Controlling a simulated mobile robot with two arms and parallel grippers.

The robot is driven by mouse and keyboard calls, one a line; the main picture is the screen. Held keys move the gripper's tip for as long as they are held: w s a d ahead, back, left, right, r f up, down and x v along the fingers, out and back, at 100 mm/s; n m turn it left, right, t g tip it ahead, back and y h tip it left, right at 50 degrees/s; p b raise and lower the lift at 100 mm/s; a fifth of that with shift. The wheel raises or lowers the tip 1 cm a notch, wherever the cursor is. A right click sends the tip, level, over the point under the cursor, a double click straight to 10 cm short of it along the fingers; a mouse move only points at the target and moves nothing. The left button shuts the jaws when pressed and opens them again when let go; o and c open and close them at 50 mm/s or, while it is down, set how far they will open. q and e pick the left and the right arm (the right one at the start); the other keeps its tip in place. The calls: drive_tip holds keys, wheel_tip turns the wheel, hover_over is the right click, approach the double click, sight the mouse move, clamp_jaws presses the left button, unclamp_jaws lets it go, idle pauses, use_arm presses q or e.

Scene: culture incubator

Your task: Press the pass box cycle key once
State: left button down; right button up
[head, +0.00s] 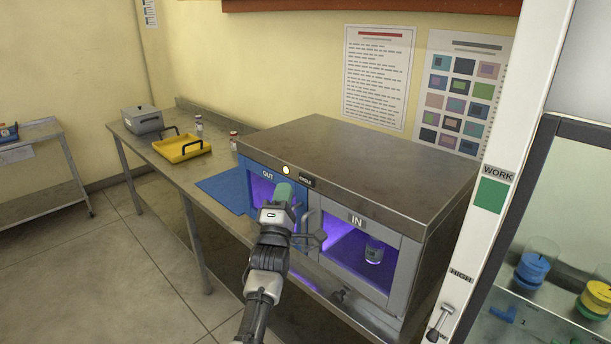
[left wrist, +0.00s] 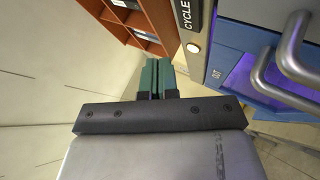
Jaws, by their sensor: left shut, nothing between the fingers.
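The pass box (head: 350,165) is a steel-topped cabinet on the bench, with a blue OUT door and a grey IN door. Its cycle key (head: 286,170) is a small round, pale lit button above the doors, beside the black CYCLE label (head: 307,181). In the left wrist view the key (left wrist: 193,47) shows to the upper right of the fingertips. My left gripper (head: 283,189) is shut and empty, its green fingers pointing toward the front just below the key in the head view. In the left wrist view the fingertips (left wrist: 158,66) look apart from the key. My right gripper is out of view.
Door handles (left wrist: 296,50) stick out from the front near my gripper. A glass beaker (head: 374,251) stands inside the IN chamber. A blue mat (head: 222,188), a yellow tray (head: 181,148) and small bottles sit on the bench at left. A glass cabinet (head: 545,230) stands at right.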

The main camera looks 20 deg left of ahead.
use_arm(q)
drive_tip(key=shift+s+a+p, duration=0.2)
drive_tip(key=shift+s, duration=0.3)
drive_tip(key=shift+s+a+p, duration=0.15)
drive_tip(key=shift+s+p, duration=0.05)
drive_tip(key=shift+s, duration=0.3)
drive_tip(key=s+d+f+m+g+h, duration=0.2)
drive_tip(key=f+m+g, duration=0.15)
drive_tip(key=f, duration=0.85)
drive_tip(key=s+d+f+m+g+h+b, duration=0.1)
drive_tip(key=s+d+f+m+g, duration=0.2)
drive_tip(key=f, duration=0.9)
drive_tip(key=s+d+f+m+g+h, duration=0.2)
drive_tip(key=f+m, duration=0.2)
drive_tip(key=f, duration=0.8)
drive_tip(key=s+d+f+m+g, duration=0.1)
drive_tip(key=s+f+m+g, duration=0.2)
drive_tip(key=s+f, duration=0.6)
drive_tip(key=s+d+f+m+g+h+b, duration=0.15)
drive_tip(key=s+f+m+g, duration=0.45)
drive_tip(key=s+f, duration=1.2)
drive_tip(key=s+f+m+g, duration=0.1)
drive_tip(key=s+m+g, duration=0.1)
drive_tip(key=s, duration=0.9)
drive_tip(key=s+f+m+g, duration=0.2)
drive_tip(key=s+m+g, duration=0.1)
drive_tip(key=s, duration=0.8)
drive_tip(key=shift+d+f+b, duration=0.15)
drive_tip(key=shift+f+b, duration=0.1)
drive_tip(key=shift+b, duration=0.1)
